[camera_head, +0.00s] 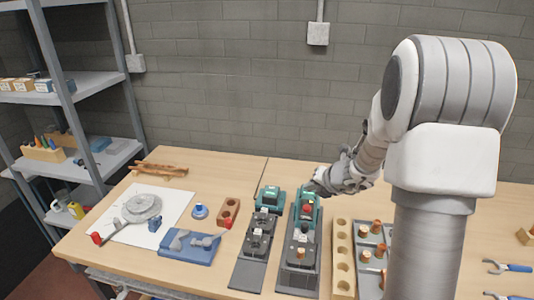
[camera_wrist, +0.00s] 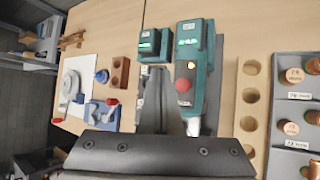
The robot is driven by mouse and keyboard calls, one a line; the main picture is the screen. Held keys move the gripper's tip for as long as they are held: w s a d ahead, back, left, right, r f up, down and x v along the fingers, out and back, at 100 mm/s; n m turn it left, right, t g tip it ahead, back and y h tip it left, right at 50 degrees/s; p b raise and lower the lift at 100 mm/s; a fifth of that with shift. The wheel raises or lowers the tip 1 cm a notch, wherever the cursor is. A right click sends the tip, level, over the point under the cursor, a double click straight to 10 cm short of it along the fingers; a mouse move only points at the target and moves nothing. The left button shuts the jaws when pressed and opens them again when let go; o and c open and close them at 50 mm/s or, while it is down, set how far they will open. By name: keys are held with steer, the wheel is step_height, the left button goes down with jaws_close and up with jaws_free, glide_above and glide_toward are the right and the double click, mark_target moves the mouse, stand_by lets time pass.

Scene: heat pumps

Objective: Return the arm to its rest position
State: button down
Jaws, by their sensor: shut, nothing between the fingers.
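My arm rises in the right of the head view and bends down to the left over the workbench (camera_head: 245,170). My gripper (camera_head: 318,186) is at the far end of the arm, close to the right one of two teal units (camera_head: 303,222). It is shut with nothing in it. Its fingertips are small in the head view, so I cannot tell whether they touch the unit. In the wrist view, the dark gripper body fills the bottom edge, and the right teal unit (camera_wrist: 205,80) with a green display and red button lies ahead. The left teal unit (camera_wrist: 149,46) is beside it.
A wooden block with holes (camera_head: 342,262) and a grey tray (camera_head: 369,281) of capped parts lie right of the units. A blue fixture (camera_head: 187,252), a white sheet (camera_head: 165,232) and a brown block (camera_head: 228,212) lie left. Shelves (camera_head: 92,85) stand far left.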

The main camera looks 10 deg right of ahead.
steer(key=s+a+r+n+g+y, duration=0.25)
steer(key=s+a+r+n, duration=1.05)
steer(key=n, duration=0.8)
steer(key=s+d+r+n+h, duration=0.1)
steer(key=s+n+h, duration=0.3)
steer(key=s+n, duration=1.4)
steer(key=shift+d+r+n+g, duration=0.25)
steer(key=shift+r+n+g, duration=0.25)
steer(key=shift+n, duration=1.2)
steer(key=shift+h, duration=0.25)
